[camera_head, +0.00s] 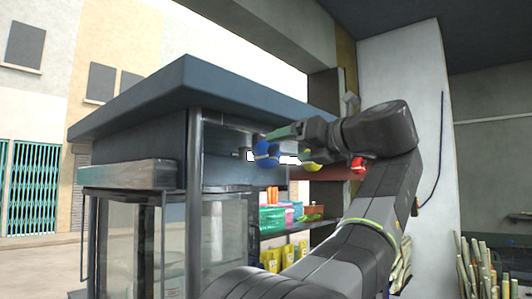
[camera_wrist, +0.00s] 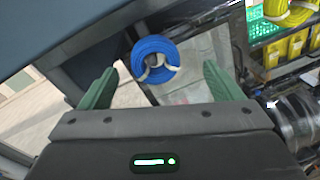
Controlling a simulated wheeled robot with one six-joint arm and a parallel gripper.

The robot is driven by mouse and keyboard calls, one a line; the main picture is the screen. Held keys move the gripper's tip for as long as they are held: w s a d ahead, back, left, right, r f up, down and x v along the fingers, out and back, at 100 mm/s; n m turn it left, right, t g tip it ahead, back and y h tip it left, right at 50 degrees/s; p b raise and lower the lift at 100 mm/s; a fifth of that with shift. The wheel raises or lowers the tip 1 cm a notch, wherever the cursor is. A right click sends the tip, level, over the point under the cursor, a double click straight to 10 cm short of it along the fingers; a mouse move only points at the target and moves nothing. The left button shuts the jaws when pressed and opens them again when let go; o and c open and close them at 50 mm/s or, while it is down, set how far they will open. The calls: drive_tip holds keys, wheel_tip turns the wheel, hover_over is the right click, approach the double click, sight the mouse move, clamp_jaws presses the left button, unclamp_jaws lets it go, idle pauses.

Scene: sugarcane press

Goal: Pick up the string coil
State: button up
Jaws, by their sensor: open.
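The dark stall roof (camera_head: 190,85) runs above the coil. A yellow coil (camera_wrist: 290,10) hangs to the right, and a red item (camera_head: 358,164) is near my wrist. Shelves below hold a green basket (camera_head: 272,219) and several yellow packets (camera_head: 270,260). A glass case (camera_head: 222,245) stands at the front.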

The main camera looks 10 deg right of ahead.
sight(277, 150)
drive_tip(key=x, duration=0.2)
drive_tip(key=p+x, duration=0.1)
drive_tip(key=x, duration=0.1)
drive_tip(key=a+x, duration=0.1)
drive_tip(key=x, duration=0.1)
drive_tip(key=shift+s+r, duration=0.1)
drive_tip(key=shift+s, duration=0.2)
drive_tip(key=shift+w+a+p, duration=0.15)
drive_tip(key=shift+w+p, duration=0.15)
drive_tip(key=shift+w, duration=0.3)
drive_tip(key=shift+c, duration=0.5)
drive_tip(key=c, duration=0.9)
